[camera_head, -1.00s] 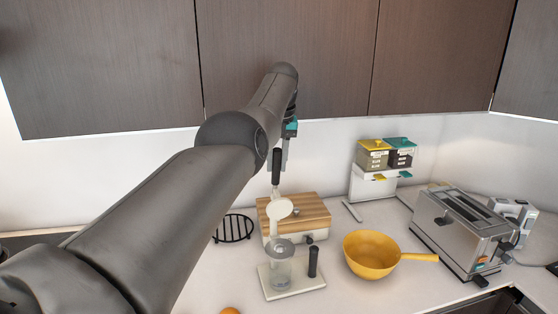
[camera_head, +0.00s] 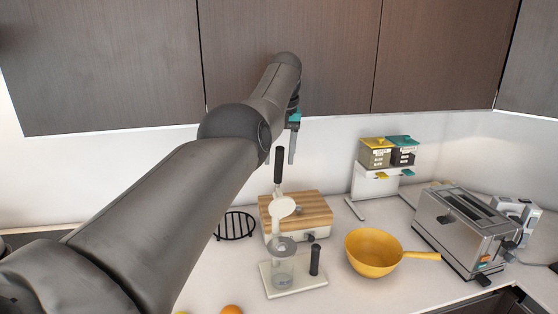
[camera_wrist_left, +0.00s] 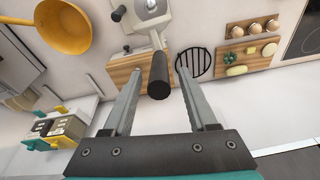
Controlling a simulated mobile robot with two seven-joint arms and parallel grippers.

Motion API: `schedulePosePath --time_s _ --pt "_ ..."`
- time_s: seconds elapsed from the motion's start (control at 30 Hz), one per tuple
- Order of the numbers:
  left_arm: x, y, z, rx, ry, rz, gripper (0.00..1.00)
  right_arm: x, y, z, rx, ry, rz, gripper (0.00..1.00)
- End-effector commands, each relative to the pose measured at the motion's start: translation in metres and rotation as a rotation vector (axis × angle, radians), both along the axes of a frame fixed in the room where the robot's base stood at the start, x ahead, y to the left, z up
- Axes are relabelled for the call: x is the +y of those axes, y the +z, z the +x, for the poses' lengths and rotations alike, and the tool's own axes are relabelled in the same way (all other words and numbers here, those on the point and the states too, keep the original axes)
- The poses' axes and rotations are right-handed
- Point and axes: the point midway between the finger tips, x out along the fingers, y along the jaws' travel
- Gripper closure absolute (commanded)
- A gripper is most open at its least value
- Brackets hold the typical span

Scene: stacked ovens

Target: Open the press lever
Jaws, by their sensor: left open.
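The press (camera_head: 284,218) stands on the counter, a cream-coloured body with a clear cup under it. Its lever, with a black handle (camera_head: 278,166), points upward in the head view. In the left wrist view the black lever handle (camera_wrist_left: 158,76) lies between the two fingers, nearer their tips, with gaps on both sides. My left gripper (camera_wrist_left: 155,72) is open and its fingers straddle the handle without visible contact. In the head view the left gripper (camera_head: 292,150) hangs just above and right of the handle, partly hidden by my arm. My right gripper is not in view.
A wooden box (camera_head: 312,206) stands behind the press. A yellow pan (camera_head: 372,254) and a toaster (camera_head: 462,232) stand to the right. A black round trivet (camera_head: 236,226) lies to the left. Dark upper cabinets (camera_head: 290,25) hang close above my arm.

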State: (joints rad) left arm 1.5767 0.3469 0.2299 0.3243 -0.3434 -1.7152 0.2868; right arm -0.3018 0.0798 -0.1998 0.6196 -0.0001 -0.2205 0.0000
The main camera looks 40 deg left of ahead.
Motion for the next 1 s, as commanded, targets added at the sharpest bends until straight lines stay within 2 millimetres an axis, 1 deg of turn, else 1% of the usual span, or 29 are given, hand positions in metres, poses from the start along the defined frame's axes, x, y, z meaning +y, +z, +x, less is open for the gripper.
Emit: schedulePosePath --time_s 0.03,0.17,0.3,0.4,0.5,0.6,0.7,1.0 --pt "-0.002 0.010 0.000 -0.006 -0.001 0.001 0.42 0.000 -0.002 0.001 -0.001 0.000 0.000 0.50" --pt "-0.007 0.042 -0.004 -0.006 -0.002 0.002 0.42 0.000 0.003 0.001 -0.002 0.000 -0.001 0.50" --pt "-0.013 0.079 -0.008 -0.005 -0.002 0.001 0.42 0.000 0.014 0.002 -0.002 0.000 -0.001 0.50" --pt "-0.016 0.100 -0.011 -0.003 -0.001 0.001 0.42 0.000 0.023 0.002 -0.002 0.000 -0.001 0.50" --pt "-0.019 0.117 -0.014 -0.003 -0.001 0.000 0.42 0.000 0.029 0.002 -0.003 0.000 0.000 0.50" --pt "-0.021 0.127 -0.015 -0.001 -0.001 0.000 0.42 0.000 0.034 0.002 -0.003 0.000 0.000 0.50" --pt "-0.022 0.133 -0.016 -0.001 -0.001 0.001 0.42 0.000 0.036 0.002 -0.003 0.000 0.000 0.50" --pt "-0.023 0.134 -0.017 -0.001 -0.001 0.001 0.42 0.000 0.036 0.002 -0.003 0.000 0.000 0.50"
